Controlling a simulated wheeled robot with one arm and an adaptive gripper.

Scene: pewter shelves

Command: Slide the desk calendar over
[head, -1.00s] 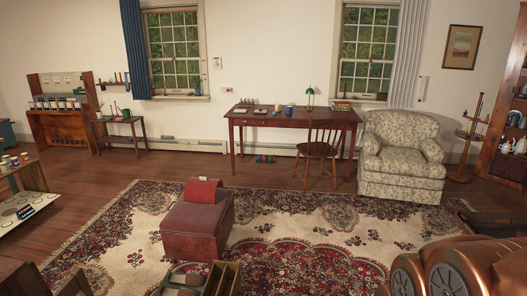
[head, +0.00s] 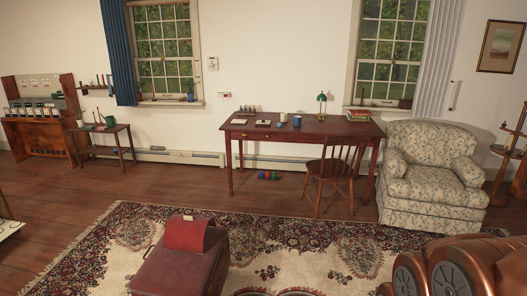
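The wooden desk (head: 262,135) stands against the far wall between the two windows. Small flat items (head: 263,123) lie on its left half; at this distance I cannot tell whether one of them is the desk calendar. A white mug (head: 283,117) and a blue cup (head: 297,121) stand near the middle. A green lamp (head: 322,105) and stacked books (head: 358,115) are on the right part. My gripper is not in view; only copper-coloured parts of my own body show at the lower right.
A wooden chair (head: 334,170) stands at the desk's front right, beside a floral armchair (head: 432,180). A dark red chest (head: 185,262) sits on the patterned rug (head: 290,236) ahead. Coloured balls (head: 268,175) lie under the desk. The floor before the desk's left half looks clear.

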